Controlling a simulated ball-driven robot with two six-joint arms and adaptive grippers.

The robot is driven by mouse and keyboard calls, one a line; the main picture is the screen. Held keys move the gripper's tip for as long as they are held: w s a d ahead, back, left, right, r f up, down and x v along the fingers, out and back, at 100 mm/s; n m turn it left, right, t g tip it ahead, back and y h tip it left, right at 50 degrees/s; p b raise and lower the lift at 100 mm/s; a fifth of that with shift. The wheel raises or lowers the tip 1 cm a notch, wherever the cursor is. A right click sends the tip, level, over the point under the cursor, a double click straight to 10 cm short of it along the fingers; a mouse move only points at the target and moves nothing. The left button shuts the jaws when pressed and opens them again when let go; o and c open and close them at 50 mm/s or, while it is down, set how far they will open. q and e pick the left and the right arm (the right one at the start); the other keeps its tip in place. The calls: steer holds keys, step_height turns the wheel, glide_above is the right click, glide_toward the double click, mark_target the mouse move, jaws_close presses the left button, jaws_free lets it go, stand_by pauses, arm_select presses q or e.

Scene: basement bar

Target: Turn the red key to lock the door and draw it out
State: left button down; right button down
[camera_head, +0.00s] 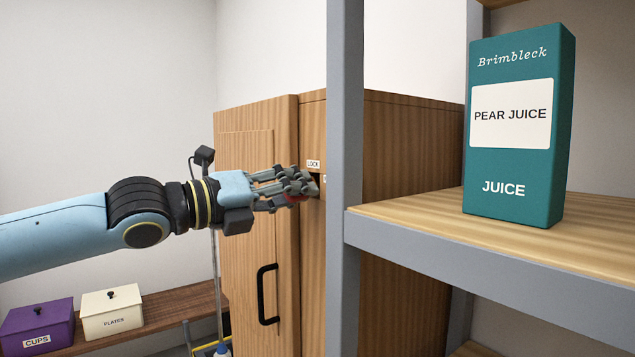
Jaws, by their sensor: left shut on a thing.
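The wooden cabinet's door (247,200) faces left of centre, with a black handle (262,294) low on it; it looks closed. A small "LOCK" label (313,164) sits on the frame strip beside the door. My left gripper (308,188) reaches in from the left and is shut on the red key (294,198), right by the dark lock plate below that label. Only a bit of red shows between the fingers; the rest of the key is hidden, so I cannot tell its angle or how deep it sits. My right gripper does not show.
A grey shelf post (345,180) stands close right of the lock. A teal juice carton (517,125) stands on the wooden shelf (412,217). A purple "CUPS" box (40,322) and a cream "PLATES" box (112,308) sit on a low bench at lower left.

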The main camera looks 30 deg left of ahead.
arm_select(q)
steer(key=shift+n, duration=1.2)
